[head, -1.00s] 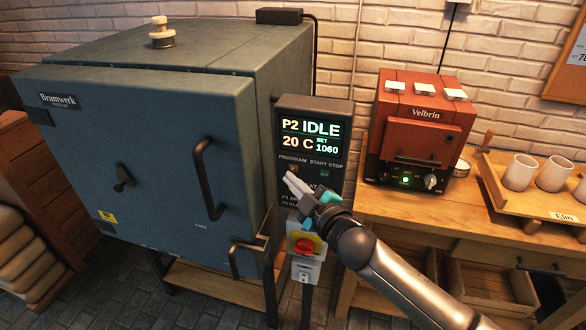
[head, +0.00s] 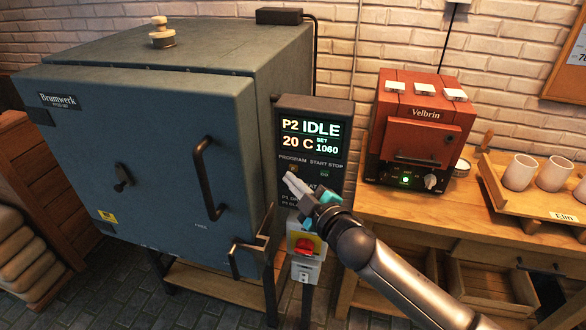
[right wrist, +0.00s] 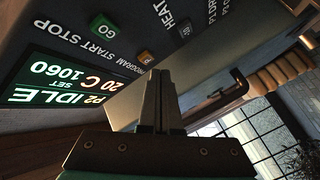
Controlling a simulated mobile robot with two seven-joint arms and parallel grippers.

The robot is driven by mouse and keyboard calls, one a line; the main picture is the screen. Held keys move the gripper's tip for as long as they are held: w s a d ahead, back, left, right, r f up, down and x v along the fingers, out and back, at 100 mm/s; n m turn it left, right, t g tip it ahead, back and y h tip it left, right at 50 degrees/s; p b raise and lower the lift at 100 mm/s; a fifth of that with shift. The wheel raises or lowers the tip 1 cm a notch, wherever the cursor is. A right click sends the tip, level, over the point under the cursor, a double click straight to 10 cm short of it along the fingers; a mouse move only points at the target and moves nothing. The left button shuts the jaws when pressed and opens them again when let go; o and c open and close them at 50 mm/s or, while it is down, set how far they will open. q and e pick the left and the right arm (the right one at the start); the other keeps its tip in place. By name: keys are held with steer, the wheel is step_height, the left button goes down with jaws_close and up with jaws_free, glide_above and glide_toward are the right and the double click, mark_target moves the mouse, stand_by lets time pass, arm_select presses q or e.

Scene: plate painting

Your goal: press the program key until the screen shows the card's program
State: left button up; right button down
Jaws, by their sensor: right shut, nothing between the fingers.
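The controller panel (head: 340,110) has a lit screen (head: 310,135) reading P2 IDLE, 20 C, SET 1060. Below it are the orange program key (head: 293,168) and the green start/stop key (head: 325,174). My right gripper (head: 289,179) is shut and empty, its tips just below the program key. In the right wrist view the tips (right wrist: 158,74) are close to the orange program key (right wrist: 145,57); I cannot tell whether they touch the panel. The green key (right wrist: 103,25) is farther left there. No card with a readable program shows. My left gripper is not in view.
The big grey-blue kiln (head: 150,170) with its door handle (head: 208,180) stands left of the panel. A red emergency button (head: 305,246) is below my gripper. A small red kiln (head: 415,130) and a tray of cups (head: 545,205) are on the bench at right.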

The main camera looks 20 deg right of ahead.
steer(key=shift+w+d, duration=0.1)
steer(key=shift+w, duration=0.05)
steer(key=shift+w+d, duration=0.15)
steer(key=shift+w, duration=0.1)
steer(key=shift+w+d, duration=0.25)
steer(key=shift+w, duration=0.05)
stand_by(0.8)
stand_by(0.3)
steer(key=shift+s+a+p, duration=0.4)
steer(key=shift+s+a, duration=0.05)
steer(key=shift+s, duration=0.2)
stand_by(0.4)
